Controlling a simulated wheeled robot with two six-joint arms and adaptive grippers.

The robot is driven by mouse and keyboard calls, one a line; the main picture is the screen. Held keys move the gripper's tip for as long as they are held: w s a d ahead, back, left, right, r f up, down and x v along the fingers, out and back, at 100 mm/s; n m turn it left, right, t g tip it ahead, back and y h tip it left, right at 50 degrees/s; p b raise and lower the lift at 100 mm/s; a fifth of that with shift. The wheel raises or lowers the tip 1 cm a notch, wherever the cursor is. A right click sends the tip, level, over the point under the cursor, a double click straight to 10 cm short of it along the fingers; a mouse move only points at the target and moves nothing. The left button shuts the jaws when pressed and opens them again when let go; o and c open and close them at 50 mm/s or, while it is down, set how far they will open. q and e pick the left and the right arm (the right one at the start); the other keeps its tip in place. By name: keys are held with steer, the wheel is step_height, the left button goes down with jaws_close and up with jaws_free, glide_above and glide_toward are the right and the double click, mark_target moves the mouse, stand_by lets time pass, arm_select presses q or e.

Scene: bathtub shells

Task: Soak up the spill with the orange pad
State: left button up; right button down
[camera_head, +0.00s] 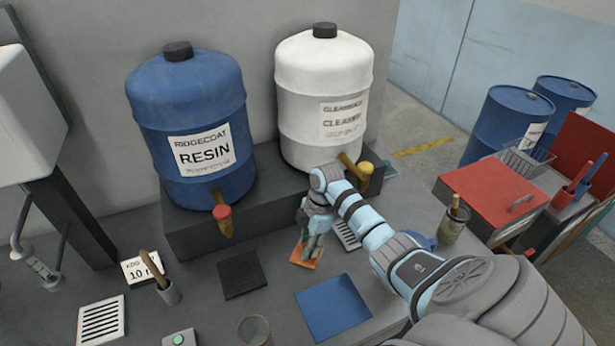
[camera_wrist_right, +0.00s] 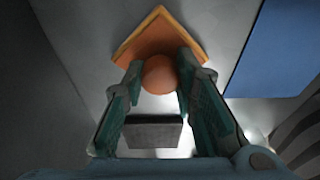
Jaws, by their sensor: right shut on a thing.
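My right gripper (camera_head: 312,238) points down at the counter below the white cleaner drum. In the right wrist view its two fingers (camera_wrist_right: 158,82) are shut on the round orange knob (camera_wrist_right: 159,75) of the orange pad (camera_wrist_right: 160,35). The pad also shows in the head view (camera_head: 306,257), flat or nearly flat, low over the counter. I cannot tell whether it touches the counter. No spill stands out clearly; my gripper and arm hide part of the counter there. My left gripper is not in view.
A blue resin drum (camera_head: 186,120) and the white cleaner drum (camera_head: 322,90) stand on a raised grey ledge with taps over the counter. A blue mat (camera_head: 333,306), a dark square (camera_head: 241,273) and a grille (camera_head: 346,234) lie nearby. A cup (camera_head: 453,220) stands right.

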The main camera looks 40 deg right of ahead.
steer(key=p+v, duration=0.3)
steer(key=shift+w+a+r, duration=0.15)
steer(key=shift+a+r, duration=0.15)
steer(key=shift+r, duration=0.1)
steer(key=a+v, duration=0.1)
steer(key=v, duration=0.5)
steer(key=shift+a+r, duration=0.2)
